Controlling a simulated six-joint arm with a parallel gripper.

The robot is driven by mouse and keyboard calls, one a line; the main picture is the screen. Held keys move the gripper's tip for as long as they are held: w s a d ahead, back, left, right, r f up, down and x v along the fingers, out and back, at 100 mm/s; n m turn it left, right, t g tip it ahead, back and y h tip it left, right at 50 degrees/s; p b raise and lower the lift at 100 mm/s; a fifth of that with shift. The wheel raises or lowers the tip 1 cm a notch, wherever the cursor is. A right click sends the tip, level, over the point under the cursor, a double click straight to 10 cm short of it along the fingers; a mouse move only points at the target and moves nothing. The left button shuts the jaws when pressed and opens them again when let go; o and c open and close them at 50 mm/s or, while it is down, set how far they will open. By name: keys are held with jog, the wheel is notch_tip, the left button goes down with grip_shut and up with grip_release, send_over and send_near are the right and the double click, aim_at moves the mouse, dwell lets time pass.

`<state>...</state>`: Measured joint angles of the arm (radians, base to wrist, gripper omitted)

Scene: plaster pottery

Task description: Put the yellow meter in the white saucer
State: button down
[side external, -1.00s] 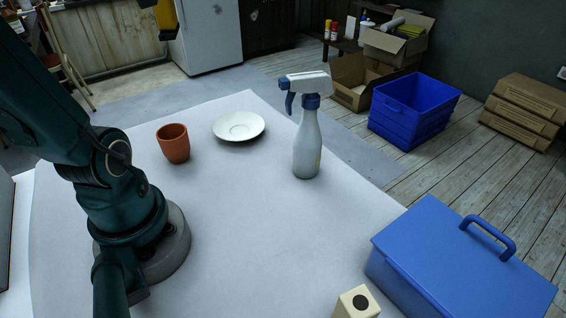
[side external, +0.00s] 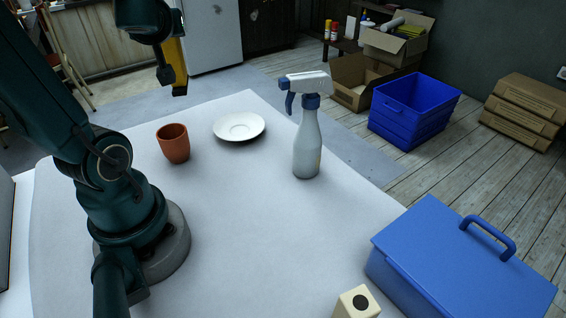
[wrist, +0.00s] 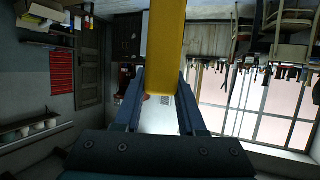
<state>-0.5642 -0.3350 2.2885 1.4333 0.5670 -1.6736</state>
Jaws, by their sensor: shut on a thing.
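The yellow meter (side external: 175,62) hangs in the air at the top of the side external view, above and beyond the terracotta pot. It also fills the upper middle of the wrist view (wrist: 165,50). My gripper (wrist: 158,98) is shut on it, one finger on each side. In the side external view the fingers themselves are hard to make out. The white saucer (side external: 239,127) lies flat and empty on the white table, to the right of the meter in the picture and below its height.
A terracotta pot (side external: 173,143) stands on the table left of the saucer. A spray bottle (side external: 307,145) stands upright right of it. A blue toolbox (side external: 455,255) and a cream block (side external: 356,303) are at the front right. The middle of the table (side external: 245,220) is clear.

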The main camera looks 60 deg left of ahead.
jog(key=w+d+f, duration=0.4)
jog(key=w+f, duration=0.6)
jog(key=shift+w+d+f, duration=0.2)
jog(key=shift+d+f, duration=0.2)
jog(key=shift+f, duration=0.4)
jog(key=shift+f, duration=0.2)
jog(key=shift+c, duration=2.4)
grip_release()
